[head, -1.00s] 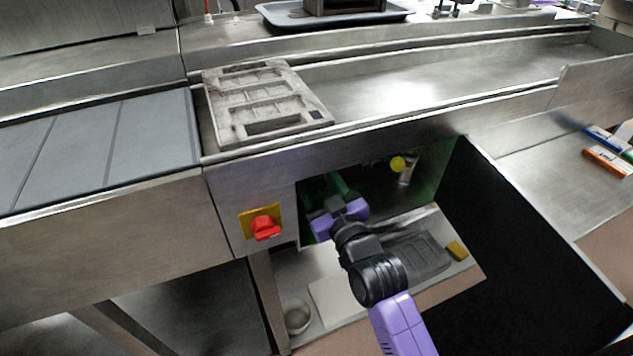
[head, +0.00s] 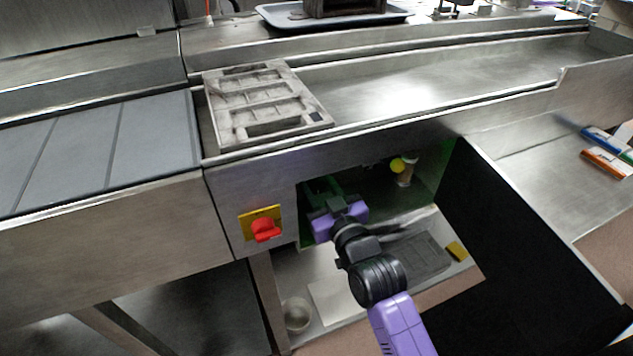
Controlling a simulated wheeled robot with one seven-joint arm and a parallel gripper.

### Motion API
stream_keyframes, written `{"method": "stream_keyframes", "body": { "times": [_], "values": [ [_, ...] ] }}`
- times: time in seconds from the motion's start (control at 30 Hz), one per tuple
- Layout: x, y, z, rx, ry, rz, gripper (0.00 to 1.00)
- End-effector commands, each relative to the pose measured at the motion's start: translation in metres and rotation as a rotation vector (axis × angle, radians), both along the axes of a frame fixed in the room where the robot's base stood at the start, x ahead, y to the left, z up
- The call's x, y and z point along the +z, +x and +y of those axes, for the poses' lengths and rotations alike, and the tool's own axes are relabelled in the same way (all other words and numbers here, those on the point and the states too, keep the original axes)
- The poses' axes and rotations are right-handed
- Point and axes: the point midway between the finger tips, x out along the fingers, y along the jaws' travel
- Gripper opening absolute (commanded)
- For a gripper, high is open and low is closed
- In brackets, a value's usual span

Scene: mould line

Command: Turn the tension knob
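My gripper (head: 322,186) reaches into the open compartment under the line, at its left side. Its green fingers lie in shadow beyond the purple wrist. I cannot make out whether they are open or shut, or whether they touch anything. No tension knob shows clearly; the gripper and the dark interior hide what is in front of the fingers. A round yellow piece (head: 397,165) shows deeper in the compartment, to the right of my gripper and apart from it, beside a pale cylinder (head: 406,173).
A red rotary switch (head: 264,230) on a yellow plate is left of the opening. The black open door (head: 515,250) bounds the right side. A grey mould (head: 264,105) lies on the line above. A bowl (head: 298,315) and yellow block (head: 457,251) sit below.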

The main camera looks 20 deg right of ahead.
Motion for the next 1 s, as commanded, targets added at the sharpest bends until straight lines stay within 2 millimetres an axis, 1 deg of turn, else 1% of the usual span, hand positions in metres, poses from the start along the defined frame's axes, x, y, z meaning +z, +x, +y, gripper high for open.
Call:
{"method": "stream_keyframes", "body": {
  "times": [0.17, 0.7, 1.0],
  "values": [
    [0.0016, -0.0003, -0.0004, 0.0, 0.128, 0.001, 0.0],
    [0.0022, -0.0006, -0.0011, -0.001, 0.63, 0.002, 0.0],
    [0.0007, -0.0006, -0.0013, -0.001, 0.843, 0.001, 0.0]
  ]
}}
